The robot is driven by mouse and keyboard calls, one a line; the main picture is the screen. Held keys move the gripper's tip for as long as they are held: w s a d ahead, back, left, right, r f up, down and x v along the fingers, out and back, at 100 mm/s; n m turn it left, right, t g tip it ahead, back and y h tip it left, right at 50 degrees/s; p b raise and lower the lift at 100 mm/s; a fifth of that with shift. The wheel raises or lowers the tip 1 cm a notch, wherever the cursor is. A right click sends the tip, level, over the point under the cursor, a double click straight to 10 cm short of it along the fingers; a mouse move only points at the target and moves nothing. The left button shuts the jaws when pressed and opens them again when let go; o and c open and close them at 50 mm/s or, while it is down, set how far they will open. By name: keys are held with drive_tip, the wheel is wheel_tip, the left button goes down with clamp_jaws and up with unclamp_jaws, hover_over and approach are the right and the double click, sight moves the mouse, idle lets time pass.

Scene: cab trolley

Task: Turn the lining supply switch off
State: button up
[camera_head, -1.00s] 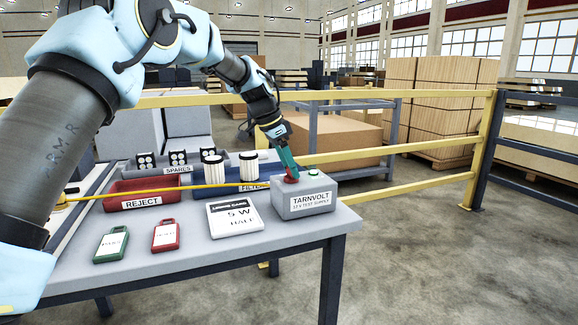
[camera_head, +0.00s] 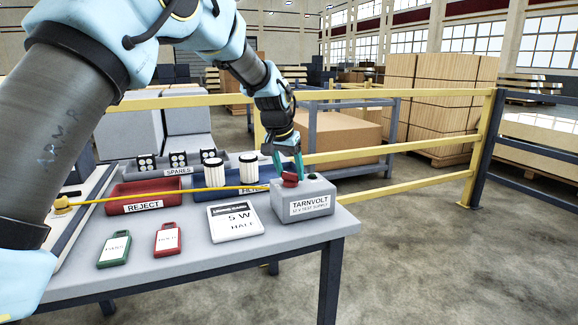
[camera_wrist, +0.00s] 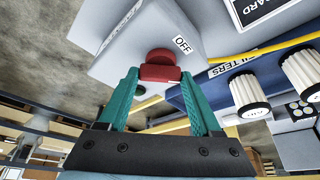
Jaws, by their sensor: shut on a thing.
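The grey supply box (camera_head: 290,205), labelled TARNVOLT, stands at the right end of the table. Its red switch knob (camera_head: 290,180) is on top and also shows large in the wrist view (camera_wrist: 160,67). An OFF label (camera_wrist: 182,44) lies beside the knob, whose bar points roughly toward it. My gripper (camera_head: 288,172) reaches down from above with its green fingers on either side of the knob, shut on it; the wrist view (camera_wrist: 163,82) shows this too.
Behind are a REJECT tray (camera_head: 152,190), a FILTERS bin (camera_head: 246,187) and a yellow cord (camera_head: 170,195). A yellow railing (camera_head: 420,185) runs behind.

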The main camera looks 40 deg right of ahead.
drive_tip(key=n+t+p, duration=0.1)
drive_tip(key=n, duration=0.1)
drive_tip(key=n+y+p, duration=0.1)
drive_tip(key=n+p, duration=0.1)
drive_tip(key=n, duration=0.1)
drive_tip(key=shift+s+d+r+n+t, duration=0.2)
drive_tip(key=shift+n+t, duration=0.1)
drive_tip(key=shift+t, duration=0.1)
drive_tip(key=shift+f+n+t+y+p, duration=0.15)
drive_tip(key=shift+n+y+p, duration=0.25)
drive_tip(key=shift+n, duration=0.6)
drive_tip(key=shift+r+n+t+y+p, duration=0.1)
drive_tip(key=shift+n+t+y+p, duration=0.3)
drive_tip(key=shift+n, duration=0.6)
drive_tip(key=shift+f, duration=0.1)
drive_tip(key=o, duration=1.4)
drive_tip(key=b+v, duration=0.1)
drive_tip(key=v, duration=0.9)
drive_tip(key=shift+r, duration=0.45)
